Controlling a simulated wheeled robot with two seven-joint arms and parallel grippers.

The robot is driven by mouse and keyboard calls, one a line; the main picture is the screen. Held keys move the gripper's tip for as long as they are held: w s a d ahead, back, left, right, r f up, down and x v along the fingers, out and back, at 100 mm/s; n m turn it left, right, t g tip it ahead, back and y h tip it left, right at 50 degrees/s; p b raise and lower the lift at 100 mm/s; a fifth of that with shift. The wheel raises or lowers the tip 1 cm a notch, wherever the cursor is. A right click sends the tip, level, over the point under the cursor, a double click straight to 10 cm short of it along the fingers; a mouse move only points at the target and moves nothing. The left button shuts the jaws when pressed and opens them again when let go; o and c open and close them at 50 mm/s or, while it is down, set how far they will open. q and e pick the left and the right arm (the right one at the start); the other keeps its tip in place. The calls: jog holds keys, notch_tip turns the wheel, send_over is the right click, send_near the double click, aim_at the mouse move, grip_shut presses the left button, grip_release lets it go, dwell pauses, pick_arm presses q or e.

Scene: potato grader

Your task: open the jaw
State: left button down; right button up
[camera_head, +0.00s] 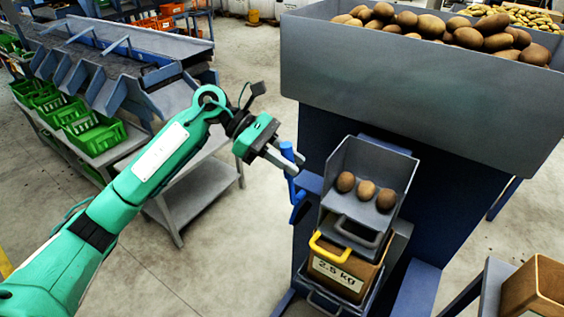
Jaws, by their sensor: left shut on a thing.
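My left gripper (285,161) reaches in from the left and is shut on a blue upright lever (287,150) at the left side of the hopper stand. The fingers hide part of the lever. Beside it, a grey tray-like chute (347,152) holds three brown potatoes (366,190). A grey loop handle (358,232) sits under the chute's front edge. I cannot tell which part is the jaw, or whether it is open. My right gripper is not in view.
A brown box marked 2.5 kg (338,276) with a yellow handle (322,253) stands below the chute. A large grey hopper (420,85) full of potatoes is above. Green crates (95,132) sit on a sorting bench at left. Another box (535,287) is at lower right. Floor between is clear.

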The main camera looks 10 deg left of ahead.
pick_arm(q)
jog(key=shift+d+y, duration=0.2)
jog(key=shift+y, duration=0.1)
jog(key=shift+s, duration=0.1)
jog(key=c, duration=1.2)
grip_release()
jog(key=shift+d, duration=0.15)
jog(key=shift+a+r, duration=0.1)
jog(key=shift+a, duration=0.15)
jog(key=b+v, duration=0.4)
jog(key=v, duration=0.9)
jog(key=shift+a+r+b, duration=0.15)
jog(key=shift+b, duration=0.2)
